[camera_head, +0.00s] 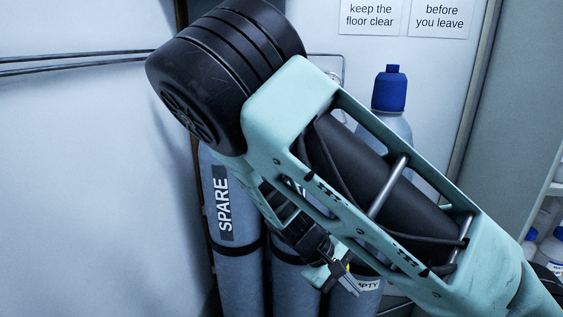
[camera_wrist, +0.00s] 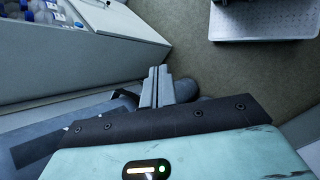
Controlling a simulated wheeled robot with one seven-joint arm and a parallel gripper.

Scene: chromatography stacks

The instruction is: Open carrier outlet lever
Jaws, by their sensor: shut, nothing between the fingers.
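My gripper (camera_wrist: 156,72) shows in the wrist view with its two grey fingers together and nothing between them. A dark rounded object (camera_wrist: 186,90) lies just behind and right of the fingers; I cannot tell what it is. In the head view my arm crosses the middle and covers much of the gas cylinders. A grey cylinder labelled SPARE (camera_head: 224,205) stands left of centre, and a cylinder with a partly hidden label ending in "PTY" (camera_head: 368,286) stands lower right of it. I cannot make out the carrier outlet lever in either view.
A cylinder with a blue cap (camera_head: 389,90) stands behind my arm. Dark straps cross the cylinders. Thin pipes (camera_head: 80,62) run along the left wall. Bottles (camera_head: 550,250) stand on a shelf at right. The wrist view shows bare floor (camera_wrist: 190,40) and a pale tray-like surface (camera_wrist: 265,38).

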